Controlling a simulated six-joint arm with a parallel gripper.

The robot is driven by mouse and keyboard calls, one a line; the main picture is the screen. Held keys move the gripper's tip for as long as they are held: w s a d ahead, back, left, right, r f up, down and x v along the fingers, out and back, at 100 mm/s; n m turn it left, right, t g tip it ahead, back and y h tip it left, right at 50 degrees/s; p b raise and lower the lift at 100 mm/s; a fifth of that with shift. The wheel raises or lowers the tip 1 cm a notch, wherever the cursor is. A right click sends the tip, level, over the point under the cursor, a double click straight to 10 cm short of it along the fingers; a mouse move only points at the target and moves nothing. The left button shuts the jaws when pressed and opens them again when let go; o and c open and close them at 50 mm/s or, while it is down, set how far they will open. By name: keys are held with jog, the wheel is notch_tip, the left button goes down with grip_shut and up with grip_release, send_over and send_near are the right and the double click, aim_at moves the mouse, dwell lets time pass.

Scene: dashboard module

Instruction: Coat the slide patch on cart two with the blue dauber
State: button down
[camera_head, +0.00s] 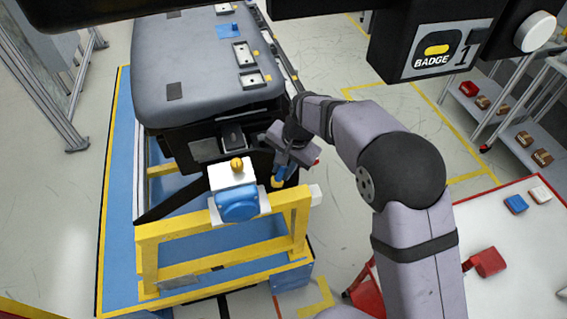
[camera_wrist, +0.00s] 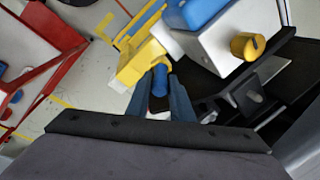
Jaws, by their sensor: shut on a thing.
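My gripper (camera_head: 284,164) is beside the near right corner of the dashboard module (camera_head: 190,65), by the yellow stand. In the wrist view its two fingers (camera_wrist: 161,84) are shut on the blue dauber (camera_wrist: 160,80). The module is a grey padded top with dark patches and small white plates. I cannot tell which of these is the slide patch. No cart number two is readable.
A white block with a blue round part (camera_head: 238,204) and a yellow knob (camera_head: 237,164) sits on the yellow frame (camera_head: 200,224), close left of my gripper. A white-topped table (camera_head: 525,245) with red and blue pieces stands right.

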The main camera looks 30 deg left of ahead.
jog(key=shift+r+p, duration=0.5)
jog(key=shift+p, duration=0.4)
jog(key=shift+s+f+p, duration=0.1)
jog(key=shift+f+p, duration=0.05)
jog(key=shift+p, duration=0.25)
jog(key=shift+f, duration=0.1)
jog(key=b+x, duration=0.2)
jog(key=d+b+x, duration=0.1)
jog(key=b+x, duration=0.1)
jog(key=x, duration=0.1)
jog(key=b+x, duration=0.2)
jog(key=shift+d+f, duration=0.35)
jog(key=shift+f, duration=0.1)
jog(key=shift+w+d+f+b, duration=0.2)
jog(key=shift+w+d+b, duration=0.35)
jog(key=shift+w+d, duration=1.9)
jog(key=shift+s+a+r+p, duration=0.15)
jog(key=shift+s+a+p, duration=0.2)
jog(key=shift+s+a, duration=0.55)
jog(key=shift+s+a+p, duration=0.35)
jog(key=shift+s+a, duration=1.25)
jog(key=p+v, duration=0.2)
jog(key=a+p+v, duration=0.1)
jog(key=v, duration=0.2)
jog(key=p+v, duration=0.2)
jog(key=shift+w+a+r+p, duration=0.1)
jog(key=shift+a+r+p, duration=0.2)
jog(key=shift+r, duration=0.3)
